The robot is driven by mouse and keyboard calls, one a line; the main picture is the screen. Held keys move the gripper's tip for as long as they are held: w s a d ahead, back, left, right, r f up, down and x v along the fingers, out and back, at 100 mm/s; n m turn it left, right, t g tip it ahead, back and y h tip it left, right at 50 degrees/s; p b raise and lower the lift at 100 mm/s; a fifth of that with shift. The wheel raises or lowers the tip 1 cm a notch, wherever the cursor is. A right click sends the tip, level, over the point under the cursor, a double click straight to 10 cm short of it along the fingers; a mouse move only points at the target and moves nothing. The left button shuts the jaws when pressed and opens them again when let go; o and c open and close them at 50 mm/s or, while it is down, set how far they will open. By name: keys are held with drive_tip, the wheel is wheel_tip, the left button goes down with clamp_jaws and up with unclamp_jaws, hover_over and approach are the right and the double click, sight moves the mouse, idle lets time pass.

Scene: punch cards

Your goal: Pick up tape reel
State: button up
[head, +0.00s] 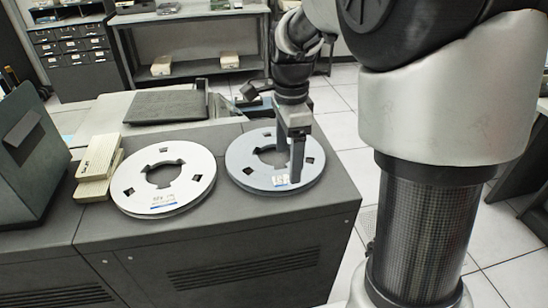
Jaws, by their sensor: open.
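Two tape reels lie flat side by side on top of a dark grey cabinet (215,245) in the head view. The left reel (190,188) is white-grey with a labelled front edge. The right reel (246,172) is bluer grey, with a small label near its front. My gripper (294,176) points down over the right part of the right reel, its fingers hiding some of the reel's face. It is open and holds nothing visible. I cannot tell whether the fingertips touch the reel.
Stacked card boxes (97,170) stand left of the white-grey reel, beside a dark green machine (30,140). A black tray-like slab (165,106) lies behind the reels. Tiled floor (340,130) lies right of the cabinet. A shelf table (190,67) stands at the back.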

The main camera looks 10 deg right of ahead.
drive_tip(key=shift+s+a+f+b, duration=0.15)
drive_tip(key=shift+f+b, duration=0.15)
drive_tip(key=shift+f, duration=1.1)
drive_tip(key=shift+a+f+b, duration=0.15)
drive_tip(key=shift+f+b, duration=0.15)
drive_tip(key=shift+f, duration=1.05)
drive_tip(key=shift+c, duration=0.3)
drive_tip(key=shift+r, duration=0.1)
drive_tip(key=c, duration=1.6)
wheel_tip(320, 180, up, 10)
drive_tip(key=p, duration=0.2)
drive_tip(key=shift+c, duration=0.2)
wheel_tip(320, 180, up, 5)
drive_tip(key=p, duration=0.5)
hover_over(285, 179)
